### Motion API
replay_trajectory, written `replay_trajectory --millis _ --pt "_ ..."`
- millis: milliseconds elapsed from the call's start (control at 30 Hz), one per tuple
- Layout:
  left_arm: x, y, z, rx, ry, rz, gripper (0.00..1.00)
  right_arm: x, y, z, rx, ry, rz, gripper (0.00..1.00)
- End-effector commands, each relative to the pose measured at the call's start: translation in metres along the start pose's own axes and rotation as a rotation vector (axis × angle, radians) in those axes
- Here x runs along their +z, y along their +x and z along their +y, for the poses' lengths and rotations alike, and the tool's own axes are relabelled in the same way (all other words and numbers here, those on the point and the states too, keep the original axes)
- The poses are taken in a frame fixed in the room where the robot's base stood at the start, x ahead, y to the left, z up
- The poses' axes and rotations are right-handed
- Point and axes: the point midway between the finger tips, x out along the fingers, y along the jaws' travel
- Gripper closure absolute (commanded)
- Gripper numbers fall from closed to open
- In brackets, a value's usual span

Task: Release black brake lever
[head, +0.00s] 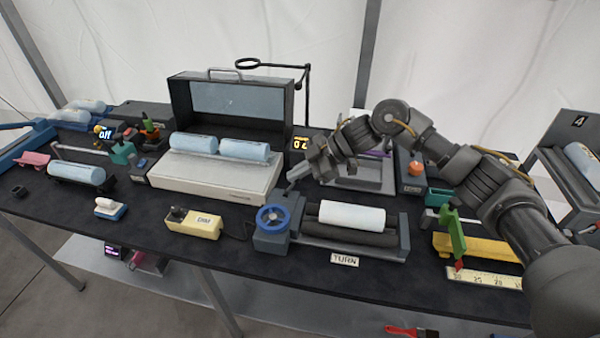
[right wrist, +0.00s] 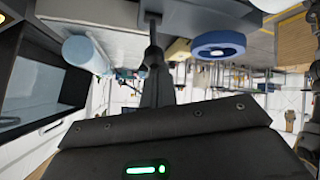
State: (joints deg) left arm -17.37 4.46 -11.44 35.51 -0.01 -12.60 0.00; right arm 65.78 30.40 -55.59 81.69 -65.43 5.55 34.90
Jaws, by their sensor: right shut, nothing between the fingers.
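The roller unit has a blue handwheel (head: 272,218), a white roll (head: 351,215) and a grey end housing (head: 271,238). The handwheel also shows in the right wrist view (right wrist: 218,45). My right gripper (head: 297,173) is shut and empty, its tip just above and behind the handwheel end of the unit. In the right wrist view its dark closed fingers (right wrist: 154,70) point up the picture, left of the handwheel. I cannot make out the black brake lever for certain; it may be hidden near the fingertips. I cannot tell whether they touch anything. My left gripper is out of view.
A pale base (head: 215,185) with an open grey case (head: 238,103) and blue rolls (head: 243,150) stands to the left. A yellow box (head: 195,222) sits left of the roller unit. A yellow bar (head: 478,247) and green lever (head: 454,234) are to the right. The front table strip is mostly clear.

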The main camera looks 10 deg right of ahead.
Motion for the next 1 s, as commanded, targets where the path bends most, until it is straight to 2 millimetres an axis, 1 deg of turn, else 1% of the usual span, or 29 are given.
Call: replay_trajectory --millis 67,167,533,733,867,1000 --pt "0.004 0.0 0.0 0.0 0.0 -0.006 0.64 0.001 -0.001 0.0 0.001 0.001 -0.001 1.0" --pt "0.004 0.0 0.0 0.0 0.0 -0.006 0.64 0.001 -0.001 0.0 0.002 0.002 -0.001 1.0" --pt "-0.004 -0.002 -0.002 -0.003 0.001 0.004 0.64 -0.008 0.009 0.006 0.001 0.002 -0.001 1.0" --pt "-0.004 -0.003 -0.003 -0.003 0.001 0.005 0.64 -0.01 0.01 0.006 0.001 0.002 -0.001 1.0" --pt "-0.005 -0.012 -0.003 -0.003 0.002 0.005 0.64 -0.022 0.012 0.007 0.0 0.001 0.0 1.0" --pt "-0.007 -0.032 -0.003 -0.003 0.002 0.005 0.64 -0.048 0.018 0.009 0.001 0.002 0.0 1.0"
